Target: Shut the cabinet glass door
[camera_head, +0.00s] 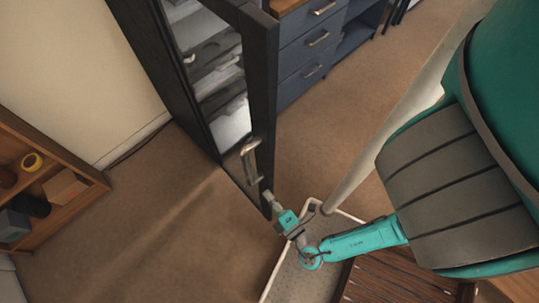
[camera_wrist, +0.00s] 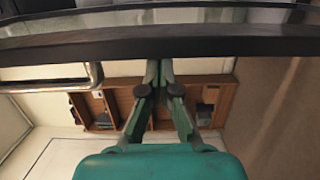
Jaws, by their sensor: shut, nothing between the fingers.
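The cabinet (camera_head: 150,45) is dark, with stocked shelves inside, at the upper left of the head view. Its dark-framed glass door (camera_head: 262,85) appears to stand partly open; the exact angle is hard to tell. A metal bar handle (camera_head: 247,160) is on the door's frame. My gripper (camera_head: 268,196) is shut and empty, close to the frame's lower end, beside the handle. In the wrist view, the door frame (camera_wrist: 150,47) crosses the top and the handle (camera_wrist: 60,83) is at left. My fingertips (camera_wrist: 159,64) meet the frame's edge in the picture; contact is unclear.
A blue drawer unit (camera_head: 315,45) stands behind the door. A wooden shelf (camera_head: 75,200) with small items is at the left, against the pale wall. A light-rimmed grey tray surface (camera_head: 300,285) lies below my arm. Brown floor between shelf and cabinet is clear.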

